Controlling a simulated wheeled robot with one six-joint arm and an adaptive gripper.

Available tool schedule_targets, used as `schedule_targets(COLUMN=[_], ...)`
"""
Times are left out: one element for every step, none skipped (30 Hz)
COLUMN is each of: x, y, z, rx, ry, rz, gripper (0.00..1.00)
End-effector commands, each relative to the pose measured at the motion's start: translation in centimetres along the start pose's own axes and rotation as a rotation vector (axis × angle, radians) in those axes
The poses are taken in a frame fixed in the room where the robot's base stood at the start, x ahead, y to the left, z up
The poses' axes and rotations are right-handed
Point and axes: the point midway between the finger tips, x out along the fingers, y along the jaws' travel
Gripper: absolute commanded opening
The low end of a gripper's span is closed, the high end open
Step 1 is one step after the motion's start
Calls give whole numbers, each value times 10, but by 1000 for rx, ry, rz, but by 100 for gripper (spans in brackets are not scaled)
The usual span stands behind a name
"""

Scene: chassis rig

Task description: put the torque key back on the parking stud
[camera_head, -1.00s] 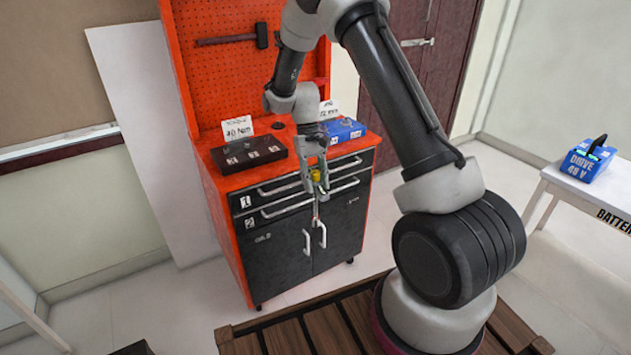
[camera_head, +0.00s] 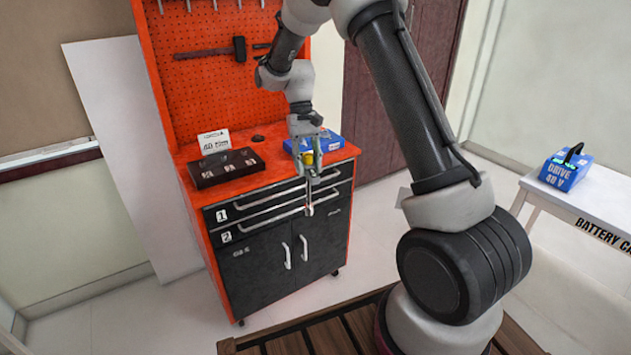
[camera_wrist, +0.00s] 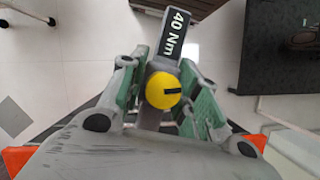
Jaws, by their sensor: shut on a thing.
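The torque key (camera_head: 308,158) has a yellow cap and a thin shaft hanging down in front of the drawers. In the wrist view its yellow cap (camera_wrist: 163,90) sits between the fingers, beside a dark arm labelled "40 Nm". My gripper (camera_head: 310,168) is shut on the key near its head, at the front edge of the cabinet top. A black block (camera_head: 225,168) with several white labels lies to its left, with a "40 Nm" sign (camera_head: 213,142) behind it. I cannot make out the parking stud.
The orange cabinet (camera_head: 190,155) has a pegboard (camera_head: 205,90) with a hammer (camera_head: 240,48). A blue case (camera_head: 327,143) lies on its top behind my gripper. A blue battery (camera_head: 566,170) stands on a white table at the right. The cabinet top between block and case is mostly clear.

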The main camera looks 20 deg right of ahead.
Motion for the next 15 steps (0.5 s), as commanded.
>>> schedule_targets(x=[-14,-21,-29,-36,-42,-50,-56,-62,-70,-75,-80,-86,-90,-94,-98], y=[-4,-7,-11,-14,-17,-20,-23,-26,-29,-32,-35,-38,-40,-42,-44], z=[3,5,8,10,12,15,17,19,22,24,26,28,30,31,32], rx=[55,104,173,229,287,373,443,517,622,706,791,908,996,1084,1199], ry=[6,6,4,5,5,4,4,3,3,2,2,2,1,1,0], rz=[-25,-45,-75,-97,-121,-157,-187,-218,-262,-296,-332,-381,-417,-453,-501], gripper=[0,0,0,0,0,0,0,0,0,0,0,0,0,0,0])
